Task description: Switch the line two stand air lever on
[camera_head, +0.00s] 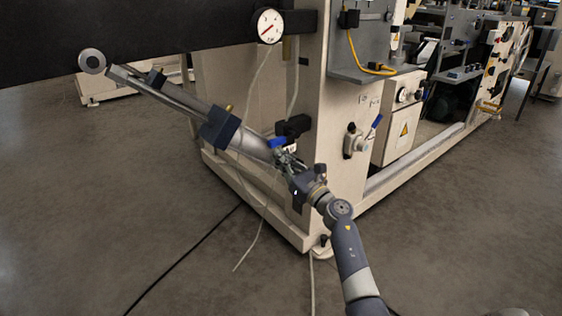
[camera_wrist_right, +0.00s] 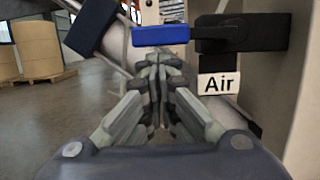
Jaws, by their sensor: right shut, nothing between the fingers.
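The air lever has a blue handle (camera_head: 277,143) and a black valve body (camera_head: 293,127) on the beige machine stand. In the right wrist view the blue handle (camera_wrist_right: 160,36) lies level, pointing left from the black body (camera_wrist_right: 250,33). A white "Air" label (camera_wrist_right: 218,82) sits below the body. My right gripper (camera_head: 281,157) is shut and empty, just below the handle. In the wrist view its fingertips (camera_wrist_right: 158,62) are right under the handle; I cannot tell whether they touch it. My left gripper is not in view.
A slanted metal arm (camera_head: 185,100) runs behind my right gripper. A pressure gauge (camera_head: 268,26) is above. Another blue-handled valve (camera_head: 354,140) is on the stand's right face. Thin hoses hang to the floor. Open floor (camera_head: 110,210) lies left.

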